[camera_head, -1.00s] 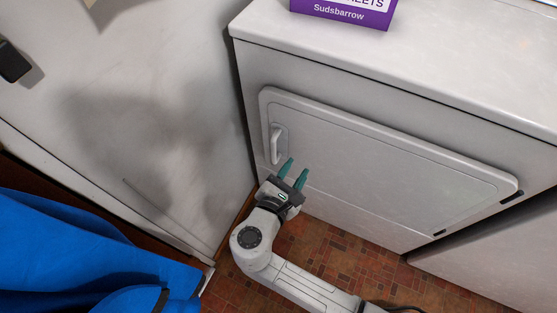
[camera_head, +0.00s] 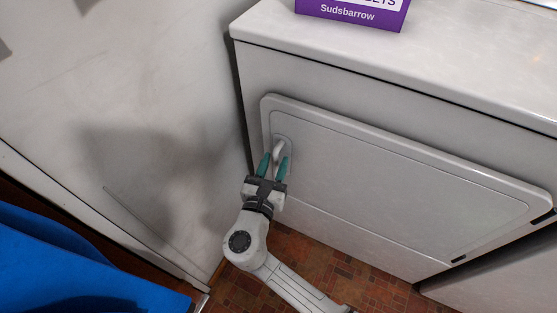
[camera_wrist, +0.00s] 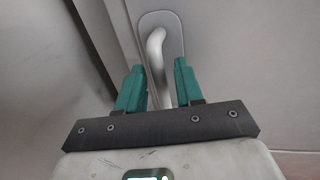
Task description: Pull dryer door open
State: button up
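The dryer door (camera_head: 390,180) is a pale panel with rounded corners on the front of the white dryer, and it looks shut. Its handle (camera_head: 279,150) is a light vertical bar near the door's left edge. My gripper (camera_head: 273,162) is at the handle, with one green finger on each side of it. In the wrist view the handle (camera_wrist: 157,60) runs down between the two spread fingertips (camera_wrist: 157,75). Gaps show between the fingers and the bar, so the gripper is open around it. The lower end of the handle is hidden behind the gripper.
A purple Sudsbarrow box (camera_head: 352,14) stands on the dryer top (camera_head: 440,50). A white wall or panel (camera_head: 130,100) is close on the left. Blue cloth (camera_head: 70,265) lies at lower left. A strip of tiled floor (camera_head: 375,285) shows below the dryer.

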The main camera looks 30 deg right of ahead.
jog(key=shift+w+d, duration=0.5)
jog(key=shift+w, duration=0.05)
jog(key=shift+c, duration=0.3)
grip_shut()
